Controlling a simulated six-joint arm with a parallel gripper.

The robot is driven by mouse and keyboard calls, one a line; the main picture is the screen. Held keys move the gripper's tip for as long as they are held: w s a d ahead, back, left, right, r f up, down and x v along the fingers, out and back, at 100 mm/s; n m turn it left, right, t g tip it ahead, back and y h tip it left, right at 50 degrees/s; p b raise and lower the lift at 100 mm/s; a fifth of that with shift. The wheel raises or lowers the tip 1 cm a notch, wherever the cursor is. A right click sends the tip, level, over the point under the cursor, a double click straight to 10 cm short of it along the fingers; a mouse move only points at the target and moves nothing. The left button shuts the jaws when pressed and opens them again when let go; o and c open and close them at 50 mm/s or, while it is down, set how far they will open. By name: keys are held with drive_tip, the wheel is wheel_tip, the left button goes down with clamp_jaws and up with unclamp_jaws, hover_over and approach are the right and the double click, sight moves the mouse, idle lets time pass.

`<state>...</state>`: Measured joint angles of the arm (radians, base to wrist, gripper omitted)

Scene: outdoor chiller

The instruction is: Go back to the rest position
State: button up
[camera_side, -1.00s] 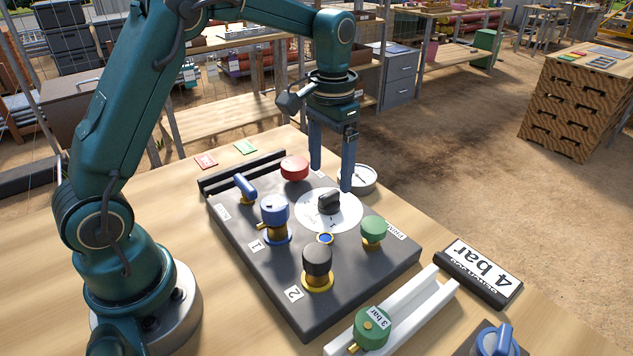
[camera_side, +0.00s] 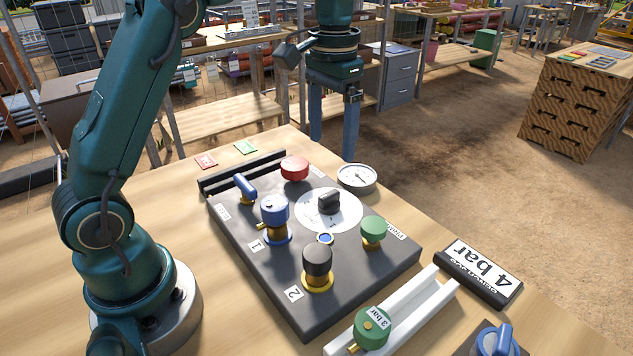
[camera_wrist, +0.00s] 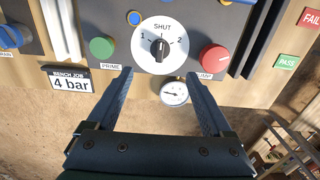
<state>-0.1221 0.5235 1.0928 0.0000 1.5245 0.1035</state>
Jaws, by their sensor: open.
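My gripper (camera_side: 333,150) hangs above the far edge of the dark panel (camera_side: 345,275) in the side view, its two blue fingers apart with nothing between them. It also shows in the wrist view (camera_wrist: 160,85), fingers spread toward the panel. A black selector knob (camera_side: 329,201) stands on a white dial (camera_side: 345,215). In the wrist view the knob (camera_wrist: 160,47) sits under the word SHUT, with 1 and 2 on either side. A round gauge (camera_side: 357,177) lies beyond the panel and also shows in the wrist view (camera_wrist: 174,92).
The panel carries a red button (camera_side: 294,168), a green button (camera_side: 373,230), a blue-topped valve (camera_side: 274,214), a black-topped valve (camera_side: 317,262) and a blue lever (camera_side: 245,187). A white rail (camera_side: 435,295) holds a green 3 bar piece (camera_side: 371,327). A 4 bar sign (camera_side: 480,272) stands at right.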

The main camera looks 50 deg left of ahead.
drive_tip(key=s+d+r+t, duration=0.3)
drive_tip(key=s+r, duration=0.5)
drive_tip(key=s+d+f+t, duration=0.1)
drive_tip(key=s+f+t, duration=0.1)
drive_tip(key=s+f, duration=0.6)
drive_tip(key=shift+s+f+t, duration=0.15)
drive_tip(key=shift+s+t, duration=0.15)
drive_tip(key=shift+s, duration=0.3)
